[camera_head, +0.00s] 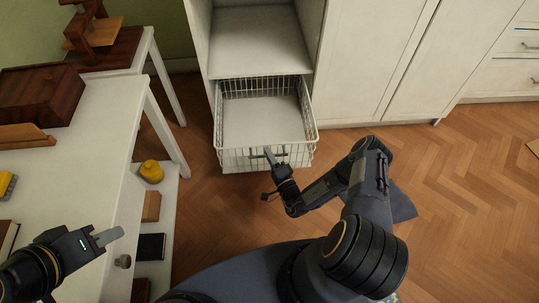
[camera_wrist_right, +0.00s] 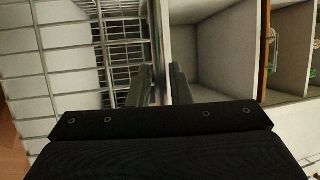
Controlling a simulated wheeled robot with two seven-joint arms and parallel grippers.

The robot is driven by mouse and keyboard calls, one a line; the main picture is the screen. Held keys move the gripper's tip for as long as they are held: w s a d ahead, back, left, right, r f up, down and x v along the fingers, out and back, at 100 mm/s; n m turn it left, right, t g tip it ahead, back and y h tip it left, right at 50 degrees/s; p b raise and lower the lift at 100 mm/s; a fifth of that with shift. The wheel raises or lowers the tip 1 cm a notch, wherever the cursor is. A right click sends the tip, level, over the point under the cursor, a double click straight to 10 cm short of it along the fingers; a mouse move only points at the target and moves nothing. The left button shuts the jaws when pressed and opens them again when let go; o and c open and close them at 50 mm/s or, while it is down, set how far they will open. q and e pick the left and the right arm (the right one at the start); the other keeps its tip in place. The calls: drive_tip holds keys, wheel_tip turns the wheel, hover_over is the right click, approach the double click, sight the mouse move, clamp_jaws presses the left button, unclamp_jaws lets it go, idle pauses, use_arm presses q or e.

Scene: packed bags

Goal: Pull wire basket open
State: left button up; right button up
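The white wire basket (camera_head: 236,158) sticks out of the bottom opening of the white cabinet (camera_head: 258,42) in the head view. It looks empty, with a pale flat bottom. My right gripper (camera_head: 270,156) is at the middle of the basket's front wall. In the right wrist view its two fingers (camera_wrist_right: 160,87) stand close together with a pale upright bar of the basket between them, and the wire mesh (camera_wrist_right: 122,40) shows to the left. The exact contact is partly hidden. My left gripper (camera_head: 107,237) is away at the lower left, seen from the side and holding nothing visible.
A white table (camera_head: 85,125) with a dark wooden box (camera_head: 40,95) stands at the left. Its lower shelf holds a yellow object (camera_head: 151,171) and dark boxes. Closed cabinet doors (camera_head: 365,60) are right of the basket.

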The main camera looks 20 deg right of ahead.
drive_tip(key=a+p+v, duration=0.1)
drive_tip(key=v, duration=0.6)
drive_tip(key=shift+s+d+p, duration=0.3)
drive_tip(key=shift+s+d, duration=0.1)
drive_tip(key=shift+d, duration=0.15)
drive_tip(key=shift+f, duration=0.1)
